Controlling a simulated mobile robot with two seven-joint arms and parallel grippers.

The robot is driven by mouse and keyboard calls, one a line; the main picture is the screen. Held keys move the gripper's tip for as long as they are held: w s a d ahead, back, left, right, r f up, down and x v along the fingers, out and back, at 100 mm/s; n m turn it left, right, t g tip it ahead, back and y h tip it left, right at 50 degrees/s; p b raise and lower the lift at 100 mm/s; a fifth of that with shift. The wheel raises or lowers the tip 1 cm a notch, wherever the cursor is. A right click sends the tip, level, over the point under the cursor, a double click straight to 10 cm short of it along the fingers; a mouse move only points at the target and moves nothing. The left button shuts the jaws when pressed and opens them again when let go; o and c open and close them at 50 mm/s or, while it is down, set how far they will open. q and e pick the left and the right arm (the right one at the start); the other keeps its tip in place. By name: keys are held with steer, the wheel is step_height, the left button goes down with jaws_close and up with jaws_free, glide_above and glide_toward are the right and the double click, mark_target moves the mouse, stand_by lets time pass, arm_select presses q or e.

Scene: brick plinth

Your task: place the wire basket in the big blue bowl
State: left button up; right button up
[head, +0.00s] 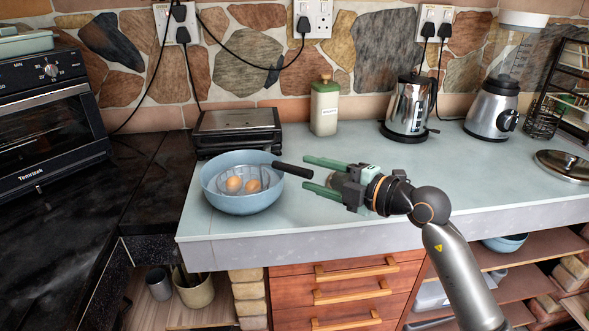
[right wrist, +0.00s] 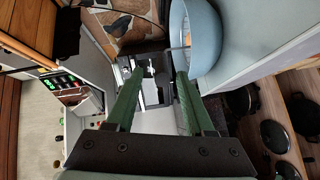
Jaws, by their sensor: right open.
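The wire basket (head: 264,177) sits inside the big blue bowl (head: 240,203), with brown eggs (head: 234,183) in it. Its black handle (head: 292,169) sticks out over the bowl's right rim. My right gripper (head: 306,173) is open to the right of the bowl. In the head view its two green fingers lie above and below the handle's free end, apart from it. The right wrist view shows the open fingers (right wrist: 160,78) and the bowl (right wrist: 202,40) at the top; the handle is hard to make out there. My left gripper is not in view.
A kettle (head: 408,108), a blender (head: 492,110) and a pan lid (head: 565,166) are farther right. The counter front (head: 330,226) is clear beside the bowl.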

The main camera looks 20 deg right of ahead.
steer(key=f+v, duration=0.1)
steer(key=v, duration=0.3)
steer(key=s+a+f+m+t+y, duration=0.2)
steer(key=s+a+f+m+y, duration=0.15)
steer(key=a, duration=0.25)
steer(key=s+d+f+m+h, duration=0.1)
steer(key=s+f+m+h, duration=0.1)
steer(key=f+m+h, duration=0.6)
steer(key=s+f+m+h, duration=0.15)
steer(key=f+m, duration=0.45)
steer(key=f, duration=0.6)
steer(key=s+a+f+g, duration=0.3)
steer(key=s+f, duration=0.3)
steer(key=f, duration=0.1)
steer(key=s+a+f+m+g+y, duration=0.1)
steer(key=s+a+f+g, duration=0.3)
steer(key=s+f, duration=0.3)
steer(key=shift+a+f, duration=0.2)
steer(key=shift+f, duration=0.45)
